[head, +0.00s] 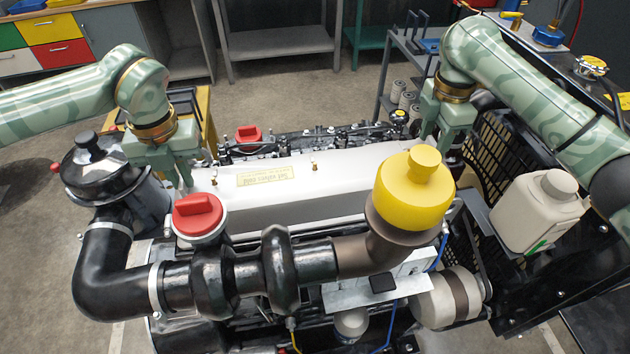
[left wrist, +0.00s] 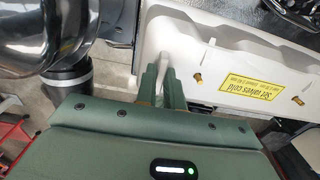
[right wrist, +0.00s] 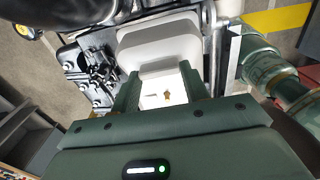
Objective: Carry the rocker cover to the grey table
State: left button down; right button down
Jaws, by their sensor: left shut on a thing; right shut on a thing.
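The rocker cover (head: 320,184) is a long off-white cover with a yellow label, lying lengthwise over the engine behind the black pipe. My left gripper (head: 180,175) is shut on its left end; the left wrist view shows the fingers (left wrist: 163,85) pinching a pale tab of the cover (left wrist: 215,55). My right gripper (head: 446,135) is shut on the right end, which the yellow cap hides in the head view; the right wrist view shows the fingers (right wrist: 162,95) at the cover (right wrist: 160,48). A grey table (head: 278,42) stands at the back. I cannot tell the gap under the cover.
Dark valve gear (head: 300,145) shows behind the cover. A black pipe (head: 230,275), red cap (head: 199,213) and yellow cap (head: 413,190) stand in front. A black air cleaner (head: 95,170) is left, a beige tank (head: 540,210) right. Floor (head: 300,100) is open behind the engine.

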pick_arm(q)
jog(key=shift+r, duration=0.1)
pick_arm(e)
jog(key=shift+r, duration=0.1)
